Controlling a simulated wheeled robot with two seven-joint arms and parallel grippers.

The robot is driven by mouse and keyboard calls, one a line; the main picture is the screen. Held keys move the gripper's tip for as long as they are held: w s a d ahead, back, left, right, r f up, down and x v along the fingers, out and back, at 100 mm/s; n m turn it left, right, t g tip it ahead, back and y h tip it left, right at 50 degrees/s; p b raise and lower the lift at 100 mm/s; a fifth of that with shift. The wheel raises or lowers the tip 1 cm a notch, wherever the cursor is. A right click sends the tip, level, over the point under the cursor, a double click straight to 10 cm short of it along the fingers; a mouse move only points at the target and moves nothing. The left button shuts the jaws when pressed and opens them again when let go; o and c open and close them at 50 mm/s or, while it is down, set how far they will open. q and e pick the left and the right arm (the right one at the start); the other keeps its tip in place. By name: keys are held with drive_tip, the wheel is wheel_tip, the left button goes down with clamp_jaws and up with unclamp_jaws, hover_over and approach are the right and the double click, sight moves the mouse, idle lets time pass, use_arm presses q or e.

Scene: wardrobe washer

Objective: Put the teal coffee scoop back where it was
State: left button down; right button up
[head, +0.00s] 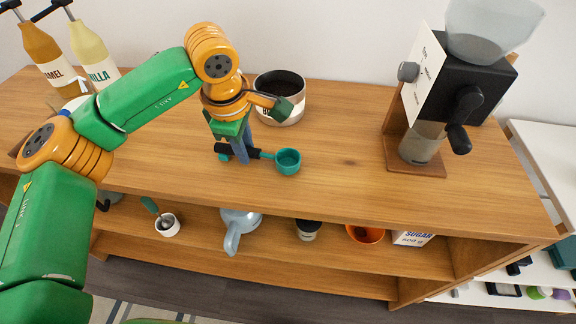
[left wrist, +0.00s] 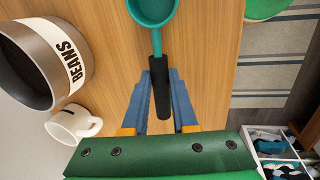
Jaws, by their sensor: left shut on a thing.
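The teal coffee scoop (head: 288,161) is over the wooden counter, its round cup pointing right in the head view. My left gripper (head: 240,155) points down and is shut on the scoop's black handle. In the left wrist view, the handle (left wrist: 161,85) lies between the two blue fingers and the teal cup (left wrist: 152,10) is cut off at the top edge. I cannot tell whether the scoop touches the counter. The BEANS canister (head: 280,97) stands behind the gripper, open and dark inside; it also shows in the left wrist view (left wrist: 72,66). My right gripper is not in view.
A coffee grinder (head: 455,90) stands at the right of the counter (head: 340,180). Two syrup bottles (head: 92,55) stand at the back left. A white mug (left wrist: 72,124) is near the canister. The lower shelf holds a pitcher (head: 240,220), an orange bowl (head: 365,235) and a sugar box (head: 414,239).

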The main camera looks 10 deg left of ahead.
use_arm(q)
drive_tip(key=shift+f+b, duration=0.35)
drive_tip(key=shift+c, duration=1.5)
unclamp_jaws()
drive_tip(key=shift+r, duration=0.1)
drive_tip(key=w+p+v, duration=0.2)
drive_tip(key=p+v, duration=0.6)
drive_tip(key=v, duration=0.1)
drive_tip(key=shift+r, duration=0.55)
drive_tip(key=shift+d, duration=0.1)
